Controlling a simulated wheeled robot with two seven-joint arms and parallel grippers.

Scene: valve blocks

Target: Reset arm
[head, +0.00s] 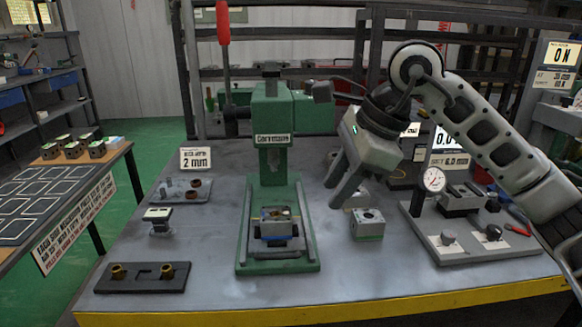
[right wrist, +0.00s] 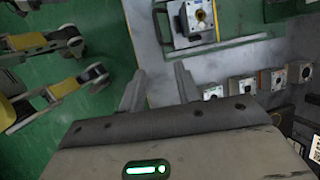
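My right gripper (head: 332,194) hangs above the workbench, just right of the green press (head: 272,180). Its two fingers stand apart with nothing between them; the right wrist view also shows the gripper (right wrist: 160,70) open and empty. A metal valve block (head: 367,222) with a round top opening stands on the bench to the right of and below the fingers, apart from them. Another block (head: 277,226) sits in the press; the press base with a block (right wrist: 192,18) shows at the top of the right wrist view. My left gripper is not in view.
A dial gauge (head: 433,180) stands on a grey plate at the right, near a red-handled tool (head: 517,229). A dark fixture (head: 142,277) with brass parts lies front left. A side table (head: 50,200) at the left holds several blocks. The front bench strip is clear.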

